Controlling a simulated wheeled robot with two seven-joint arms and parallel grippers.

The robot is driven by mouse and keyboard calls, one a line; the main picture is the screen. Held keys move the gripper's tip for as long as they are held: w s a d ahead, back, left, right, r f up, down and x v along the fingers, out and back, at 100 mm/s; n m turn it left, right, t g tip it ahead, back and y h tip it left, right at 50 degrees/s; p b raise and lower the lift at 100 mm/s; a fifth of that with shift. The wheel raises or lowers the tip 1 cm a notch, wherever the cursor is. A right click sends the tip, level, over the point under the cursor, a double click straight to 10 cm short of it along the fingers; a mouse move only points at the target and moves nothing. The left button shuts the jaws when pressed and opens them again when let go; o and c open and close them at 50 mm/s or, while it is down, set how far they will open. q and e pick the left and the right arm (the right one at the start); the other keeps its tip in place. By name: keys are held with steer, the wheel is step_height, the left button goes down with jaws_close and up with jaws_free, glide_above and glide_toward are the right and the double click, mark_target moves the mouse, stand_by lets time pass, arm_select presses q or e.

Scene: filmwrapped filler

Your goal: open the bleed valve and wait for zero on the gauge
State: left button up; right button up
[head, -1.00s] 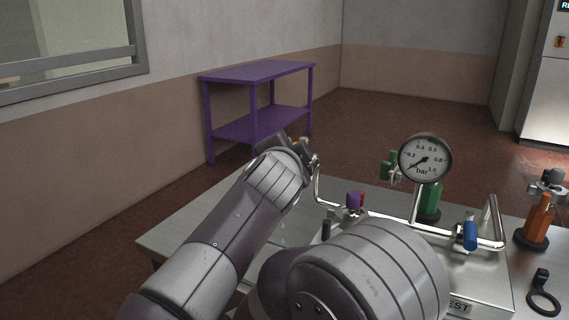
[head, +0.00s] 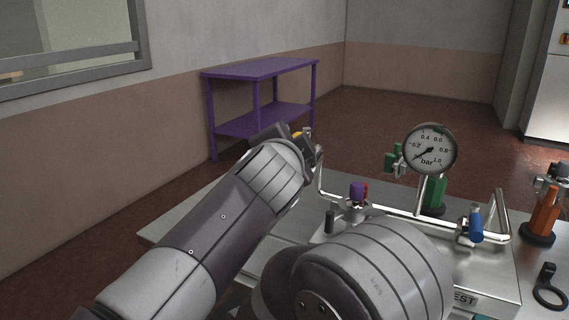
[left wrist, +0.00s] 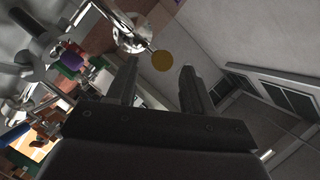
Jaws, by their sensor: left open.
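The round white gauge (head: 430,148), marked in bar, stands on the pipework at the right; its needle points to the lower left, near the low end of the scale. A yellow round knob (head: 297,135) shows at the pipe's upper left end, partly hidden by my left gripper (head: 312,143). In the left wrist view, the yellow disc (left wrist: 162,61) lies ahead, in the gap between the tips of my open left gripper (left wrist: 160,75). Whether the fingers touch it cannot be told. My right gripper is not in view.
A purple knob (head: 357,190), a red handle (head: 366,189) and a blue handle (head: 476,229) sit along the pipe. Green fittings (head: 436,192) stand behind. An orange bottle-like part (head: 543,214) and black ring (head: 550,290) are at right. A purple table (head: 262,68) stands behind.

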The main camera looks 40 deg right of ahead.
arm_select(q)
steer(key=v, duration=0.8)
steer(key=shift+b, duration=0.4)
